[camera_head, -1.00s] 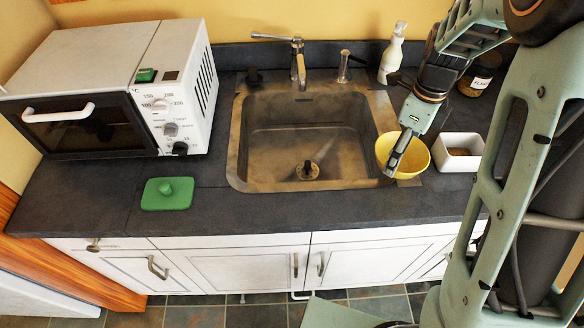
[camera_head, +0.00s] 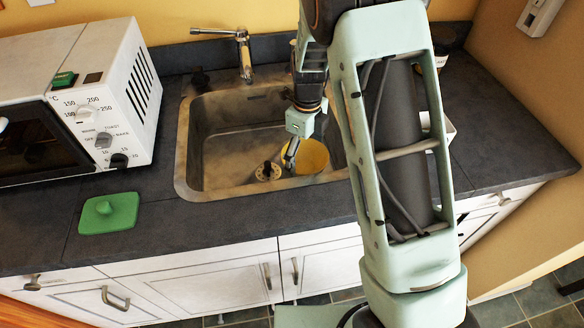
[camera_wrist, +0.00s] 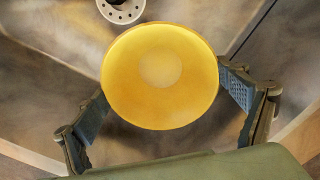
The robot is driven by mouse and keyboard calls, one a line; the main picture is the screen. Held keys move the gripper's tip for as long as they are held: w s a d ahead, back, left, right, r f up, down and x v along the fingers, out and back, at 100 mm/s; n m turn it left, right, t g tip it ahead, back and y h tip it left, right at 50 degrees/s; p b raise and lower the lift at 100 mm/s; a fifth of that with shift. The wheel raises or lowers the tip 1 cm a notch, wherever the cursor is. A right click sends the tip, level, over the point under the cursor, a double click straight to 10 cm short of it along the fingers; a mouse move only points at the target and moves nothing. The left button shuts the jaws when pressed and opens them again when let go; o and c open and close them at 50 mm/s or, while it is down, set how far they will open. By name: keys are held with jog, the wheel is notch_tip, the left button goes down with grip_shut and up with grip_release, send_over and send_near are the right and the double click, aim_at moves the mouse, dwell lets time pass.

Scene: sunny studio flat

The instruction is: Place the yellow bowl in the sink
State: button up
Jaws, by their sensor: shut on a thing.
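The yellow bowl (camera_head: 314,157) is over the right part of the metal sink (camera_head: 218,148), inside the basin's outline in the head view. My gripper (camera_head: 291,158) is shut on the bowl. In the wrist view the bowl (camera_wrist: 160,90) sits between my two fingers, its inside facing the camera. The basin floor shows around it, with the drain (camera_wrist: 121,8) just beyond the bowl. I cannot tell whether the bowl touches the basin floor. My arm hides the sink's right edge in the head view.
A white toaster oven (camera_head: 85,95) stands left of the sink. The tap (camera_head: 243,55) rises behind the basin. A white container (camera_head: 449,129) is partly hidden behind my arm.

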aim_at(304, 167)
jog(key=shift+f, duration=2.8)
jog(key=shift+f, duration=0.2)
jog(key=o, duration=1.4)
notch_tip(304, 167, up, 12)
jog(key=shift+r, duration=0.2)
jog(key=shift+w, duration=0.1)
